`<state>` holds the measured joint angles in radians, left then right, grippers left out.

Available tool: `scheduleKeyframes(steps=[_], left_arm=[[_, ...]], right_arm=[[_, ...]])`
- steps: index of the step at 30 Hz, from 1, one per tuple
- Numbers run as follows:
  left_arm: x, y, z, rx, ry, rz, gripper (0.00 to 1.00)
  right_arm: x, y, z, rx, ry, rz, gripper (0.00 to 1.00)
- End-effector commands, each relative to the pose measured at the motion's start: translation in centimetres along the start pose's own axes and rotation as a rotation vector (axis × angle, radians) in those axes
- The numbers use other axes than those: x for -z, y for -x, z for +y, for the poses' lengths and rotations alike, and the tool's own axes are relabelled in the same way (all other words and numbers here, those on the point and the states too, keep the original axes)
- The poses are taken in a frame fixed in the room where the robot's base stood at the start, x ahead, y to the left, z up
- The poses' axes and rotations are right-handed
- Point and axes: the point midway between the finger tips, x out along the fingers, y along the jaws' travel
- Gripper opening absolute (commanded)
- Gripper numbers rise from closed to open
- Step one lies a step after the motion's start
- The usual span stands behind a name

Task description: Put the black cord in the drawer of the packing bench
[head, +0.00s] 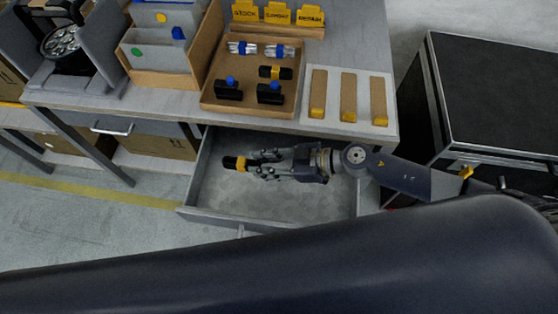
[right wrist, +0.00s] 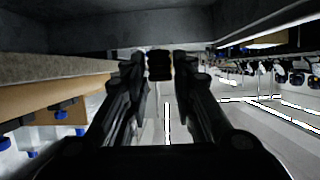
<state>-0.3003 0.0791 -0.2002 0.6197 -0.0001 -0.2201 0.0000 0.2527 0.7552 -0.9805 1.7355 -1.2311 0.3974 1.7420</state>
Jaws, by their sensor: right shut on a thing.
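The black cord (head: 235,163), a small dark bundle with a yellow band, is between the fingertips of my right gripper (head: 262,165). The gripper is shut on it and points left, over the open drawer (head: 300,202) of the packing bench (head: 378,60). The drawer is pulled out below the bench top, and its pale floor looks empty where it shows. In the right wrist view the cord (right wrist: 159,65) sits between the two fingertips. The exact height of the cord above the drawer floor is hard to tell. My left gripper is out of view.
On the bench, a brown tray (head: 212,98) holds another dark bundle with a yellow band (head: 275,72) and several small items. A pale board with wooden strips (head: 348,95) lies beside it. A large black case (head: 490,90) stands right. A closed drawer (head: 140,128) is left.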

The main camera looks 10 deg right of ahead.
Motion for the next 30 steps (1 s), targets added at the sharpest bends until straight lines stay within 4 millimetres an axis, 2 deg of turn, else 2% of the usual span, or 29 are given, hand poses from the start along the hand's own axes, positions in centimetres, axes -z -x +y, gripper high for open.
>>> scheduleKeyframes(steps=[2, 9, 17, 22, 30], left_arm=[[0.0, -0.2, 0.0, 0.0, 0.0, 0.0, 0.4], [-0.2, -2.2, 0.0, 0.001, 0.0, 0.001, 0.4], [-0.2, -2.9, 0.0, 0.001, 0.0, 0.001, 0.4], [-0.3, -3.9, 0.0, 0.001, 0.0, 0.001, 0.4], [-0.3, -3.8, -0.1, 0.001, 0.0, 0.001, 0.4]], right_arm=[[-0.6, -0.6, -0.2, 0.008, 0.006, -0.001, 0.0], [-4.9, -2.5, -0.4, 0.011, 0.003, -0.001, 0.0], [-6.8, -3.3, -0.3, 0.01, 0.005, -0.001, 0.0], [-9.1, -4.2, -0.3, 0.009, 0.004, -0.001, 0.0], [-9.4, -4.3, -0.3, 0.011, 0.008, -0.001, 0.0]])
